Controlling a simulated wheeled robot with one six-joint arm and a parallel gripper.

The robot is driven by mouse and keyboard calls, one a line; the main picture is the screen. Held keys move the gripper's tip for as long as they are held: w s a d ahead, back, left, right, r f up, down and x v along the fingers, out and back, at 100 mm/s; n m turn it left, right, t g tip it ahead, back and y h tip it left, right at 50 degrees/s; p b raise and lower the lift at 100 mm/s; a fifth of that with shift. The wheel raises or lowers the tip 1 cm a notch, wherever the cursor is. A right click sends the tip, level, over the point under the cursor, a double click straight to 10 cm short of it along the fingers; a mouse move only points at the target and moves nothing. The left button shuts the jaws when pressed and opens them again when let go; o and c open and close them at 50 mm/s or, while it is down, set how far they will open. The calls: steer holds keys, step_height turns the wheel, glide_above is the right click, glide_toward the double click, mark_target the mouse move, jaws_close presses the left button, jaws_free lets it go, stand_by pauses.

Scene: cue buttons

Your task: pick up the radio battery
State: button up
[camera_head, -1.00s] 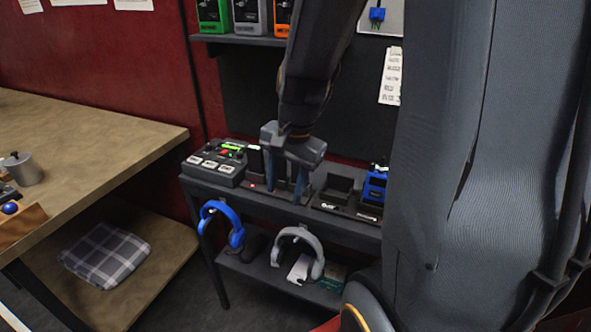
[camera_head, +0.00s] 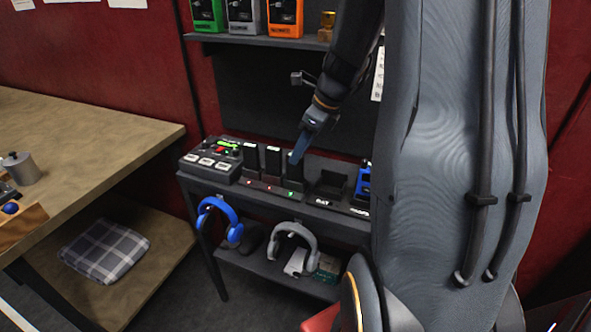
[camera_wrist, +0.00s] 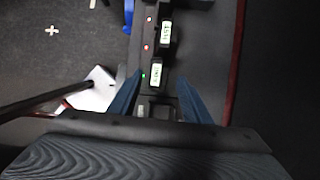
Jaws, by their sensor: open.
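Several dark radio batteries stand upright in slots of a black charger on the narrow shelf. The rightmost battery (camera_head: 294,167) has a green light in front of it; the middle battery (camera_head: 272,160) and left battery (camera_head: 250,158) have red ones. My gripper (camera_head: 300,155) points down just above the rightmost battery, seen nearly edge-on. In the wrist view my gripper (camera_wrist: 158,78) is open, and the green-lit battery (camera_wrist: 155,72) with a pale label shows between the fingertips. Another battery (camera_wrist: 166,33) by a red light lies beyond. I cannot tell whether the fingers touch the battery.
A button box (camera_head: 212,160) sits left of the charger, and an open black holder (camera_head: 328,187) and a blue device (camera_head: 363,182) sit right. Blue headphones (camera_head: 220,220) and grey headphones (camera_head: 293,242) hang in front. A shelf (camera_head: 290,42) with colored devices is above.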

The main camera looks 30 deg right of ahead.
mark_target(296, 171)
steer(key=x, duration=0.4)
steer(key=shift+r+p, duration=0.1)
steer(key=shift+p, duration=0.2)
steer(key=shift+c, duration=0.2)
jaws_close()
steer(key=shift+r, duration=0.1)
